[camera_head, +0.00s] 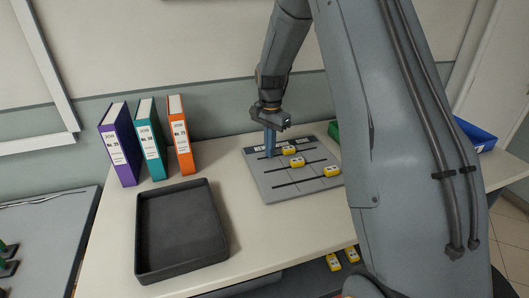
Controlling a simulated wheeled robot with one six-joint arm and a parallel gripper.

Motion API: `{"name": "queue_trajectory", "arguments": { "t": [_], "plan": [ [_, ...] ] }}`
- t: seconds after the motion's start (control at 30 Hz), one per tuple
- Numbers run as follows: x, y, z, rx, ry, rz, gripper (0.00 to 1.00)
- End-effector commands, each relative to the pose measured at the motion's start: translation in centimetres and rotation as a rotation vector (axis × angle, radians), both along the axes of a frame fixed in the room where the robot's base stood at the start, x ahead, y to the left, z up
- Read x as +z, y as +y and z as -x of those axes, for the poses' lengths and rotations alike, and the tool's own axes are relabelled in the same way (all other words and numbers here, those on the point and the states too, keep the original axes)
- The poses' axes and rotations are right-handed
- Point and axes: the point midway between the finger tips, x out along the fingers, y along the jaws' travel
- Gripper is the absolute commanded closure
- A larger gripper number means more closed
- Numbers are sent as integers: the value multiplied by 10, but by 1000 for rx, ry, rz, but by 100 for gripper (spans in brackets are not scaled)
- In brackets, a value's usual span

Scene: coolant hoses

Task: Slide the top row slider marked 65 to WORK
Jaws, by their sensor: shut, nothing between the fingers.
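A grey slider board (275,192) lies on the table, with several dark slots running across it. A yellow slider (289,151) sits on the top row, just right of my fingers. A second yellow slider (297,162) is on the middle row and a third (332,171) is near the right of the bottom row. Their numbers are too small to read. My gripper (269,154) points down, shut and empty, over the left part of the top row. I cannot tell whether it touches the board. Black-and-white end labels by the top row are partly hidden and unreadable.
An empty dark tray (181,267) is at the table's front left. Purple (119,147), teal (150,141) and orange (180,137) binders stand behind it. A blue bin (475,135) is at the far right. My arm hides the table right of the board.

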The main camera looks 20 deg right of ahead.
Motion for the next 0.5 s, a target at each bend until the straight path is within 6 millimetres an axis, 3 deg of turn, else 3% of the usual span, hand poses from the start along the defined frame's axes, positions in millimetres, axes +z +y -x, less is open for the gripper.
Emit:
{"name": "queue_trajectory", "arguments": {
  "t": [0.23, 0.5],
  "plan": [
    [4, 2, 0, 0, 0, 0, 100],
    [23, 2, 0, 1, -1, 0, 100]
  ]
}}
